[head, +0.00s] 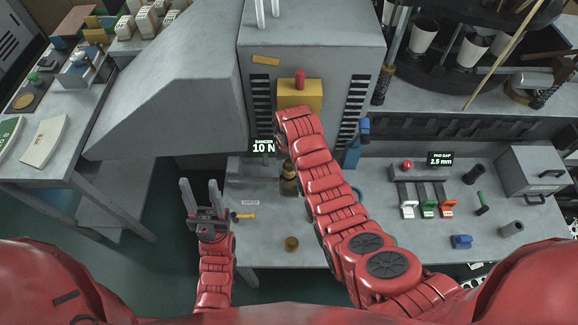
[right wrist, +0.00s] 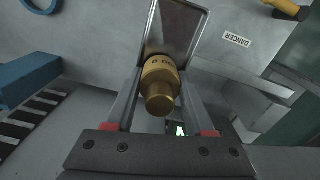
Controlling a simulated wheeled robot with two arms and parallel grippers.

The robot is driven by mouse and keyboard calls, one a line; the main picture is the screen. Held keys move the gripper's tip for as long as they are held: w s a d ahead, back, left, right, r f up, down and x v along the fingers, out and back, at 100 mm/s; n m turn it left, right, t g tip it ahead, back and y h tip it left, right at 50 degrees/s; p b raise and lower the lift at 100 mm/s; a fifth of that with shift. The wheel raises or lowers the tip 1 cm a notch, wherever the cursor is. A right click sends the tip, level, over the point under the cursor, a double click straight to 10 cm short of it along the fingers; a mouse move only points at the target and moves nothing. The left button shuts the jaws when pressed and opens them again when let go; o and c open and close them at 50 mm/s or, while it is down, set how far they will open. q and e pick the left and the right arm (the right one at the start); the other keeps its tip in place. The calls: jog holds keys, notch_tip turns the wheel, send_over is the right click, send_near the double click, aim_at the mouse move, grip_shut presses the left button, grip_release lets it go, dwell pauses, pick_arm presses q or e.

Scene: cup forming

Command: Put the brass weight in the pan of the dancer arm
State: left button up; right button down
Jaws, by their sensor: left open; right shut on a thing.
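The brass weight (right wrist: 160,84) is between the two fingers of my right gripper (right wrist: 162,115) in the right wrist view, and the fingers are shut on it. A metal pan (right wrist: 178,22) with a raised rim lies just beyond it; I cannot tell whether the weight touches the pan. A label reading DANCER (right wrist: 237,40) is beside the pan. In the head view a dark brass shape (head: 288,180) shows beside my right forearm, which hides my right gripper.
A yellow-handled tool (head: 243,216) lies beside my left gripper. A grey machine with a yellow block (head: 299,95) stands behind. Red, green and white levers (head: 428,208) are at the right.

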aim_at(289, 161)
grip_release()
dwell(0.6)
jog(key=shift+r+p, duration=0.55)
jog(key=shift+r, duration=1)
jog(key=shift+r+p, duration=0.55)
jog(key=shift+r, duration=1.95)
